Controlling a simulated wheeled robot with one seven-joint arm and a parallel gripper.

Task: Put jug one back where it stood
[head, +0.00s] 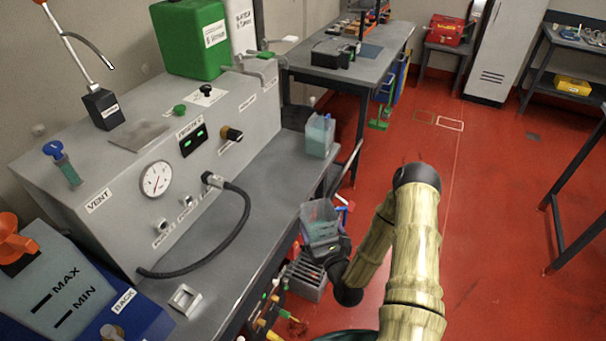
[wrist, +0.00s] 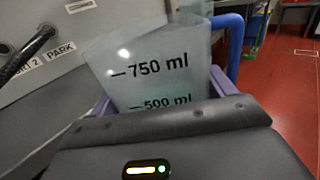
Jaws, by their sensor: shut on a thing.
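A translucent jug (head: 319,218) is in my gripper (head: 326,240), near the front edge of the grey bench (head: 232,236). In the wrist view the held jug (wrist: 150,62) shows 750 ml and 500 ml marks and stands between the two purple fingers of my gripper (wrist: 160,90). Its lower part is hidden behind the gripper body. A second translucent jug (head: 319,138), with bluish-green liquid low in it, stands at the far end of the bench. I cannot read a number on either jug.
A grey machine (head: 150,150) with a gauge and a black hose (head: 243,225) fills the bench's back. A slotted grey rack (head: 305,280) is below the bench edge. A MAX/MIN tank (head: 60,285) stands at the near left. Red floor at right is open.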

